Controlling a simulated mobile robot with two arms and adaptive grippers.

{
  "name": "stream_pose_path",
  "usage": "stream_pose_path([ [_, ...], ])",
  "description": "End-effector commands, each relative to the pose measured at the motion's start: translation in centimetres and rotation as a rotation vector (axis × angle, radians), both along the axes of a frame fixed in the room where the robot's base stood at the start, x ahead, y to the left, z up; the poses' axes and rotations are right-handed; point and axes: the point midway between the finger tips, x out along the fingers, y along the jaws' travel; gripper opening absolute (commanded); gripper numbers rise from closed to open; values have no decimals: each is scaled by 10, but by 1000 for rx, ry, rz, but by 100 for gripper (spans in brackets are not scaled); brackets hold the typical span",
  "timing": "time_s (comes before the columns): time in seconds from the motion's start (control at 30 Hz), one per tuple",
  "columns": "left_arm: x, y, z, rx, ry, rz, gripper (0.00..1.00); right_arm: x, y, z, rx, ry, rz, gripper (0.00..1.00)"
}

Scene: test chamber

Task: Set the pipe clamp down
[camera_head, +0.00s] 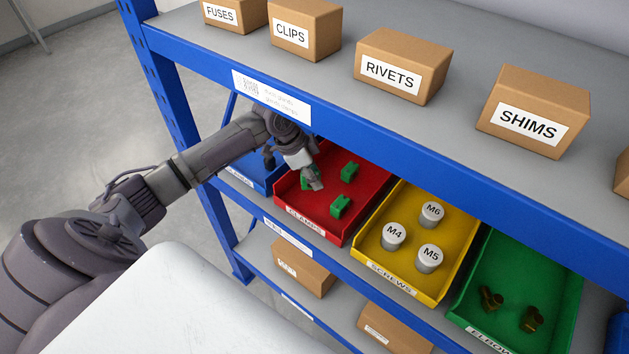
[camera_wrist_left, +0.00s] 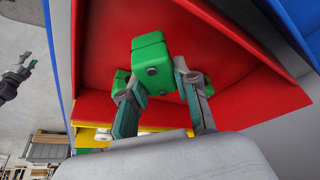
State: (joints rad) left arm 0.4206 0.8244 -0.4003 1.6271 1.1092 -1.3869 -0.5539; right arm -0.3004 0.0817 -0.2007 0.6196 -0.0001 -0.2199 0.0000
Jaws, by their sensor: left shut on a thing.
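My left gripper (camera_head: 312,180) reaches under the upper shelf and points down into the red bin (camera_head: 326,228) labelled CLAMPS. It is shut on a green pipe clamp (camera_wrist_left: 150,62), which shows large between the two fingers in the left wrist view. In the head view the fingers partly hide this clamp. Whether it touches the bin floor, I cannot tell. Two other green clamps, a far one (camera_head: 349,172) and a near one (camera_head: 339,206), lie in the bin to the right of the gripper. A dark gripper (camera_wrist_left: 25,70), probably my right one, is small at the left wrist view's edge.
A yellow bin (camera_head: 391,275) with grey M4, M5 and M6 pieces and a green bin (camera_head: 545,285) with brown elbows stand to the right. A blue bin (camera_head: 246,172) is to the left. The upper shelf edge (camera_head: 400,150) passes close above my left wrist.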

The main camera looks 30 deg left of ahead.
Motion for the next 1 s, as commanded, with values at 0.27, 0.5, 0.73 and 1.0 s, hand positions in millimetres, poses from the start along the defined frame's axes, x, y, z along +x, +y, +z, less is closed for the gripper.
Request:
stream_pose_path([
  [0.27,1,0,-23,-1,4,1,0,0,-1,14,-1,0,-1,48],
  [0.5,2,0,-36,1,-1,-1,0,1,-1,14,-1,-1,-1,48],
  [0.73,2,0,-38,1,0,0,38,1,-1,14,-1,-1,-2,48],
  [1.0,2,0,-37,1,-1,0,55,1,1,14,1,-1,-2,48],
])
